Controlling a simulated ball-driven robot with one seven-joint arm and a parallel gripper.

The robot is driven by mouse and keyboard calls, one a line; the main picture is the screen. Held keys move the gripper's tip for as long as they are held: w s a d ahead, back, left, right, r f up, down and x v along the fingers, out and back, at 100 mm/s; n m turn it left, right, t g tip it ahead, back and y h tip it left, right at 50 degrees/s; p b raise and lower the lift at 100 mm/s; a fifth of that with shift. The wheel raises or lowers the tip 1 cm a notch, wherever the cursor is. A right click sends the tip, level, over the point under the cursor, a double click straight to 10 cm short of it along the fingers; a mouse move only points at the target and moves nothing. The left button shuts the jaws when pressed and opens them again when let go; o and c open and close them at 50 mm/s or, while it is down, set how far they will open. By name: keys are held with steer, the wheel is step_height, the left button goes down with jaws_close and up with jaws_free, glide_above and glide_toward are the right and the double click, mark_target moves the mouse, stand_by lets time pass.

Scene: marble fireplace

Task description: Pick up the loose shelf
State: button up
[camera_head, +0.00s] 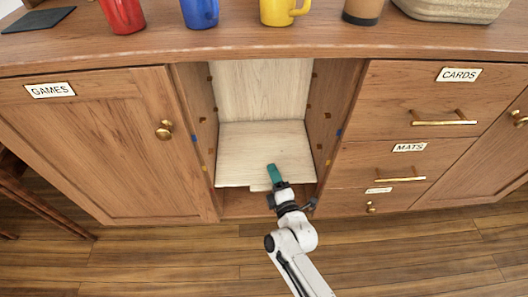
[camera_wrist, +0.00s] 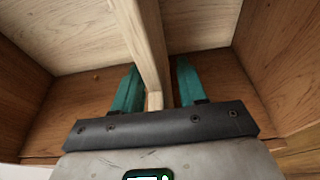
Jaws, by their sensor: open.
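The loose shelf (camera_head: 250,150) is a pale wood board lying inside the open middle compartment of the cabinet. Its front edge faces me. My gripper (camera_head: 274,174) is at this front edge, right of its middle; one teal finger shows over the board and the other is hidden in the head view. In the wrist view, the shelf (camera_wrist: 146,45) shows as a pale edge running between the two teal fingers of my gripper (camera_wrist: 157,82). The fingers are open, one on each side of the board. I cannot tell whether either touches it.
The compartment's side walls (camera_head: 198,115) carry small brown, blue and yellow marks. A GAMES door (camera_head: 95,140) is at left, CARDS and MATS drawers (camera_head: 420,95) at right. Mugs, including a yellow one (camera_head: 278,12), and a basket (camera_head: 452,8) stand on top.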

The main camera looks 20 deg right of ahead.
steer(key=shift+c, duration=0.2)
jaws_close()
steer(key=shift+r, duration=0.2)
stand_by(0.4)
